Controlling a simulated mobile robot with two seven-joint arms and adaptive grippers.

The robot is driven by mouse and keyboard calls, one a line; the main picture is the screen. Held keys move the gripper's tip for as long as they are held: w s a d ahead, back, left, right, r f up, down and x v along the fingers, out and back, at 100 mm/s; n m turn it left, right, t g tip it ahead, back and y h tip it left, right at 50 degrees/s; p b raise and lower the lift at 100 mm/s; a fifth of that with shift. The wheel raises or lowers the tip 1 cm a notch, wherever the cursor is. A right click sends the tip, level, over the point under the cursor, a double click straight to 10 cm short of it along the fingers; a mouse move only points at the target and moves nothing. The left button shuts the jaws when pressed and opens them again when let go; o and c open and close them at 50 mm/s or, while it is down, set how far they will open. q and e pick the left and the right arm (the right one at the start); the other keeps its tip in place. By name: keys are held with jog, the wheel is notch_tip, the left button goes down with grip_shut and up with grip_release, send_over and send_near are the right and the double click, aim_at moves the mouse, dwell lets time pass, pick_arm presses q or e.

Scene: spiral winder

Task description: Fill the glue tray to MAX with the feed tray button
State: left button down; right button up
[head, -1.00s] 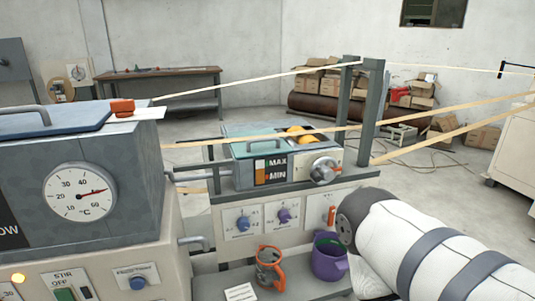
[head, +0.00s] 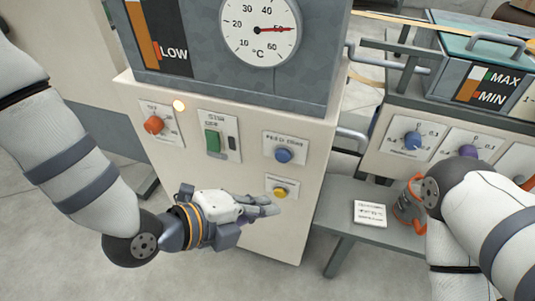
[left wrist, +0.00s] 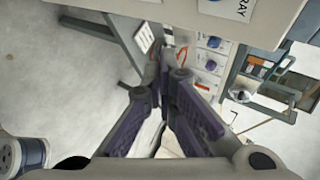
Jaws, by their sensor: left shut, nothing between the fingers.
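The feed tray button (head: 284,155) is a blue round button on a white label on the front panel of the left machine. In the left wrist view, part of a label (left wrist: 240,8) ending in "RAY" shows at the top edge. My left gripper (head: 272,207) is shut and empty, in front of the panel, below the blue button and near a yellow button (head: 280,192). Its closed fingers also show in the left wrist view (left wrist: 167,65). The glue tray (head: 455,75) at the right has a MAX/MIN level window (head: 468,85) with orange low in it.
The panel also carries an orange knob (head: 154,125) and a green stir switch (head: 212,141). A thermometer dial (head: 260,28) and a LOW gauge (head: 160,45) are above.

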aim_at(283, 156)
pick_arm(q)
jog(key=shift+r, duration=0.1)
pick_arm(e)
jog(key=shift+s, duration=0.1)
pick_arm(q)
jog(key=w+d+b, duration=0.2)
jog(key=w, duration=0.6)
jog(key=shift+w+d, duration=0.15)
jog(key=shift+d, duration=0.25)
pick_arm(e)
jog(key=shift+x, duration=1.3)
pick_arm(q)
jog(key=shift+w, duration=0.1)
pick_arm(e)
jog(key=shift+s+r, duration=0.1)
pick_arm(q)
jog(key=shift+w+d, duration=0.15)
jog(key=shift+w, duration=0.15)
